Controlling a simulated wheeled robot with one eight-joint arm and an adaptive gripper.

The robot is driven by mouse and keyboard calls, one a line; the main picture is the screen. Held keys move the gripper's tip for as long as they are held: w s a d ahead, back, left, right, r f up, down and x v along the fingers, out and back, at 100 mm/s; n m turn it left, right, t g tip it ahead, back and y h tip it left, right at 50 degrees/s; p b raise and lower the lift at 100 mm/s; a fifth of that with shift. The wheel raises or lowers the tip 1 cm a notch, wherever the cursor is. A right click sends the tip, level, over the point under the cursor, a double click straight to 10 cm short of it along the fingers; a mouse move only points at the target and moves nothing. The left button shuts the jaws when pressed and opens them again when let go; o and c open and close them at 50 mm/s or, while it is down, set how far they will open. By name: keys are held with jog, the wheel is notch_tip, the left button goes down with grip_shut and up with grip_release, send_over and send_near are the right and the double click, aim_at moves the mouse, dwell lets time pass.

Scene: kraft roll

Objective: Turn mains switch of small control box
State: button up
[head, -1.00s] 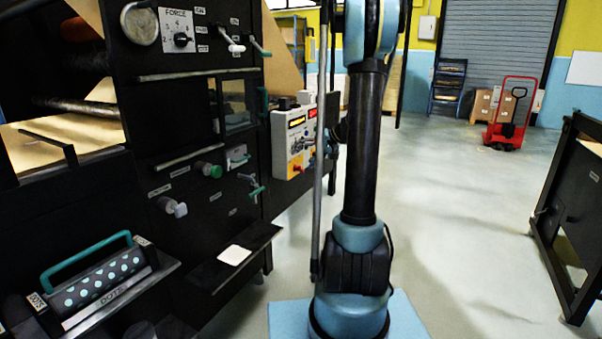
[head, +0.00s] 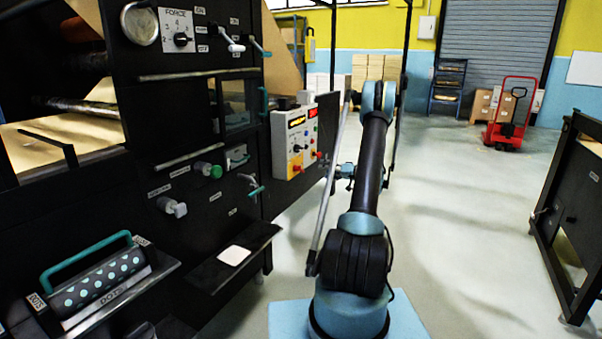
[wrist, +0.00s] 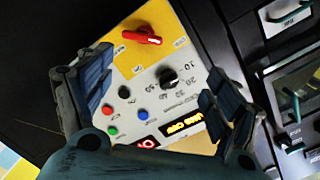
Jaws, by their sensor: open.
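The small control box (head: 284,136) is a pale panel with a yellow part, on the side of the black machine. In the wrist view its panel (wrist: 150,99) appears turned about upside down. A red rotary switch (wrist: 141,37), which looks like the mains switch, sits on the yellow plate. My gripper (wrist: 156,74) is open in front of the panel, with one finger on each side. The red switch lies beyond the fingertips, nearer the left one, and nothing is between the fingers. I cannot tell the exact gap to the panel.
A black knob (wrist: 168,78), several coloured buttons and lit displays (wrist: 181,124) share the panel. The black machine (head: 215,110) carries levers and a shelf (head: 234,255) on the left. The floor (head: 460,210) to the right is clear up to a black frame.

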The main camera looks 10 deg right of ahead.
aim_at(301, 169)
notch_tip(301, 169, down, 4)
jog(key=d, duration=0.3)
jog(key=shift+t+y, duration=0.3)
jog(key=shift+t, duration=0.1)
jog(key=x, duration=1.8)
jog(key=shift+w+r, duration=0.15)
jog(key=shift+w, duration=0.1)
jog(key=shift+d, duration=0.1)
jog(key=c, duration=1.1)
